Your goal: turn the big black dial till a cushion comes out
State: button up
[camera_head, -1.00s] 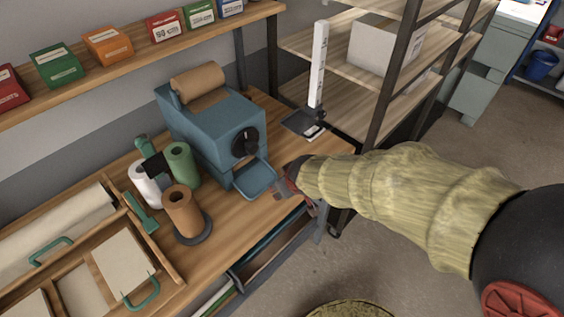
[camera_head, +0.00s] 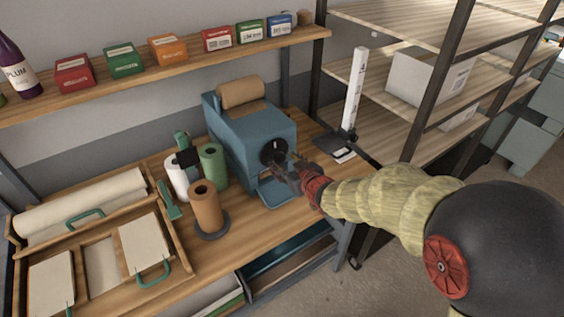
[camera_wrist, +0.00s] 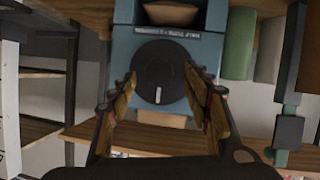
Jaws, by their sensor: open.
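The big black dial (camera_head: 273,152) is on the front of a blue machine (camera_head: 232,142) that stands on the wooden bench. In the wrist view the dial (camera_wrist: 159,79) is round with a pale mark on it and lies between the fingertips. My gripper (camera_head: 284,166) is open in front of the dial, and in the wrist view its fingers (camera_wrist: 160,88) stand to either side of it. I cannot tell whether they touch it. A roll of brown paper (camera_head: 242,93) sits on top of the machine. A blue tray (camera_head: 276,193) sits below the dial, partly behind my gripper. I see no cushion.
Brown (camera_head: 206,207), green (camera_head: 213,164) and white rolls stand left of the machine. A measuring post (camera_head: 354,92) stands to its right. Shelving with a white box (camera_head: 425,80) is at the right. Small boxes line the shelf above.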

jog(key=shift+x, duration=1.25)
jog(key=shift+c, duration=1)
jog(key=c, duration=1)
jog(key=shift+o, duration=0.2)
